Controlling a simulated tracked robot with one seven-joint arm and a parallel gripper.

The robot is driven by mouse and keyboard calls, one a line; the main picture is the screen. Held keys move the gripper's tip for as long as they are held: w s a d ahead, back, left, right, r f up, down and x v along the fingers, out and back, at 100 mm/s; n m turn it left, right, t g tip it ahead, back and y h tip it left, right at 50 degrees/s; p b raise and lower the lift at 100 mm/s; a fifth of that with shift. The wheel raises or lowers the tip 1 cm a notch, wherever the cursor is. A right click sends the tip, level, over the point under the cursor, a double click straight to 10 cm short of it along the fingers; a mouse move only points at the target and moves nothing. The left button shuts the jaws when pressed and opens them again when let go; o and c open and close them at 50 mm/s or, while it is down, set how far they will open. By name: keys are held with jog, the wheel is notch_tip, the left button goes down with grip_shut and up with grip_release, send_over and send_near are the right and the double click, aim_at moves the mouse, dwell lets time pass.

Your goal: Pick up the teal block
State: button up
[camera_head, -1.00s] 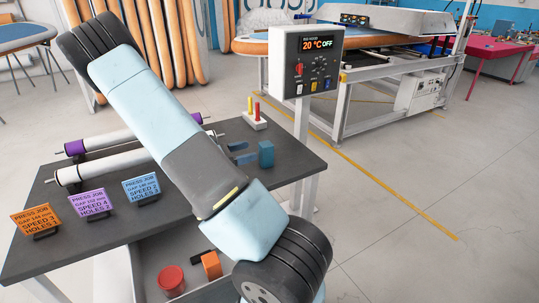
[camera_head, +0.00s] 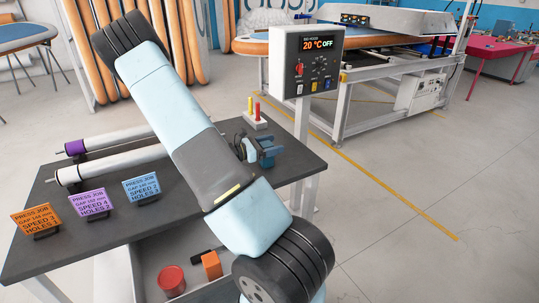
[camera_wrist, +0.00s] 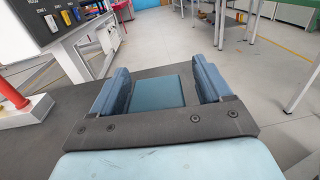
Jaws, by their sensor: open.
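The teal block (camera_wrist: 156,92) stands on the dark grey table top. In the wrist view it lies between the two blue fingers of my gripper (camera_wrist: 160,85), with a narrow strip of table showing beside its right side. The left finger is closer to it; whether that finger touches it I cannot tell. My gripper is open. In the head view my gripper (camera_head: 263,151) is at the right part of the table, around the block, which is mostly hidden there by the fingers.
A stand with red and yellow pegs (camera_head: 255,121) is just behind my gripper. A control panel (camera_head: 307,62) on a post rises beyond the table. Rollers (camera_head: 115,162) and job cards (camera_head: 141,189) occupy the left side. A red pot (camera_head: 171,280) sits on the lower shelf.

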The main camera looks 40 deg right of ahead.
jog(key=c, duration=1.1)
jog(key=shift+c, duration=0.2)
